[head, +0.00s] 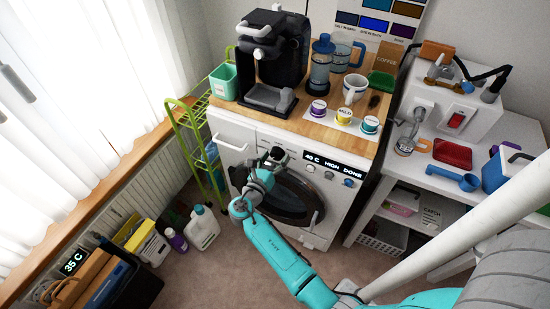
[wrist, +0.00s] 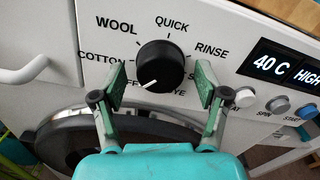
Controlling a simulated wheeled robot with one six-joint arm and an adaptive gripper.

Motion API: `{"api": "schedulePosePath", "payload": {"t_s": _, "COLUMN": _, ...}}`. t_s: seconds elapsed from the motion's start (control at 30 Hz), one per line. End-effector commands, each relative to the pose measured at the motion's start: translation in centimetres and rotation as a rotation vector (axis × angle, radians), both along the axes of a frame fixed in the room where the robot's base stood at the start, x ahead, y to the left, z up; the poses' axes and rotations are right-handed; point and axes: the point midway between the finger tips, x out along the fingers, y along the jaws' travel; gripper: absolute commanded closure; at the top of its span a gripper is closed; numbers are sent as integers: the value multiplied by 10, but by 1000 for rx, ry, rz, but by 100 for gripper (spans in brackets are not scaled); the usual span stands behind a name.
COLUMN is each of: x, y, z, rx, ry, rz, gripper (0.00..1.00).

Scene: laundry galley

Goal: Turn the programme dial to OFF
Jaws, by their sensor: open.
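The programme dial (wrist: 161,62) is a round black knob on the white washing machine's (head: 242,138) panel. Its white pointer line points down and left, toward the partly hidden label that ends in FF. WOOL, QUICK, RINSE and COTTON are readable around it; other labels are partly covered by the fingers. My gripper (wrist: 161,82) is open, with one finger on each side of the dial and a visible gap to it on both sides. In the head view my gripper (head: 267,163) is at the panel and largely hides the dial.
The display (wrist: 285,68) right of the dial reads 40 C, HIGH and, in the head view, DONE. Several round buttons (wrist: 277,104) sit below it. The dark door (head: 290,200) is below. A drawer handle (wrist: 38,70) protrudes at left. A coffee machine (head: 275,55) stands on the worktop.

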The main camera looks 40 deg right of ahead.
Motion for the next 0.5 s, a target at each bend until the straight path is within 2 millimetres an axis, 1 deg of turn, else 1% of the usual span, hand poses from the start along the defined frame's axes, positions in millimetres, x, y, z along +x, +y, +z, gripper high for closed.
{"api": "schedulePosePath", "payload": {"t_s": 0.13, "x": -1, "y": 3, "z": 0, "rx": -1, "ry": 0, "rz": 0, "gripper": 26}}
{"api": "schedulePosePath", "payload": {"t_s": 0.27, "x": -5, "y": 17, "z": 0, "rx": 0, "ry": 0, "rz": 3, "gripper": 26}}
{"api": "schedulePosePath", "payload": {"t_s": 0.5, "x": -21, "y": 61, "z": 0, "rx": 0, "ry": 0, "rz": 5, "gripper": 26}}
